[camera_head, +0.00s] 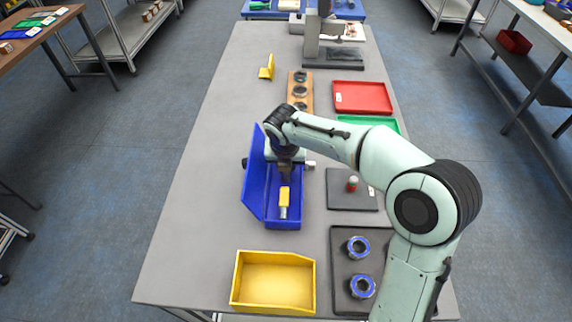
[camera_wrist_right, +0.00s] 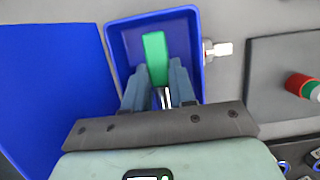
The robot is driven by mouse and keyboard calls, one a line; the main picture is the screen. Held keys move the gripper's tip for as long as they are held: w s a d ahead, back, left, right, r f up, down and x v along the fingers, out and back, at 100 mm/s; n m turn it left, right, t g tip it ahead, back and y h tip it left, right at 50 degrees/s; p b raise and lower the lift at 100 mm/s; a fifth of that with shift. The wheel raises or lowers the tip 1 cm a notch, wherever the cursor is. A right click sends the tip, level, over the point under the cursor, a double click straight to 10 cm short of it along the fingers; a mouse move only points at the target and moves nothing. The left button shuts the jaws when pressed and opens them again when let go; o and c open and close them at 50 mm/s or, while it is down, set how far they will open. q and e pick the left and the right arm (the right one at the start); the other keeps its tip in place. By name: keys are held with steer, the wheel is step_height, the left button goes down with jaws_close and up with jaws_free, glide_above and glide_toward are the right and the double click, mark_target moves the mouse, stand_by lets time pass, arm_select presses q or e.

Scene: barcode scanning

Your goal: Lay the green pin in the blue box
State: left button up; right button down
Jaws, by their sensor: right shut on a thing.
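The blue box (camera_head: 270,222) stands on the table with a raised blue panel on its left; it also shows in the right wrist view (camera_wrist_right: 117,45). My right gripper (camera_head: 285,180) reaches down into or just over it. In the wrist view its fingers (camera_wrist_right: 160,92) are closed around the pin, with a green block (camera_wrist_right: 155,55) and a silver shaft (camera_wrist_right: 163,98) between them. In the head view a yellow block (camera_head: 284,195) with a silver end (camera_head: 283,212) shows below the gripper. Whether the pin touches the box floor cannot be told. My left gripper is not visible.
A silver fitting (camera_wrist_right: 220,49) lies right of the box. A dark pad (camera_head: 345,200) with a red-topped piece (camera_head: 352,184) is farther right. A yellow bin (camera_head: 273,283) stands in front, beside a dark tray (camera_head: 347,312) with blue-rimmed rings. The table's left strip is clear.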

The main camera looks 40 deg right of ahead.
steer(key=shift+f, duration=0.25)
steer(key=shift+f, duration=0.25)
steer(key=c, duration=0.9)
jaws_free()
steer(key=shift+c, duration=0.2)
steer(key=shift+r, duration=0.1)
steer(key=shift+r, duration=0.4)
steer(key=p+v, duration=0.1)
steer(key=v, duration=1)
steer(key=shift+s+a+r+p, duration=0.15)
steer(key=shift+r+p, duration=0.2)
steer(key=shift+p, duration=0.05)
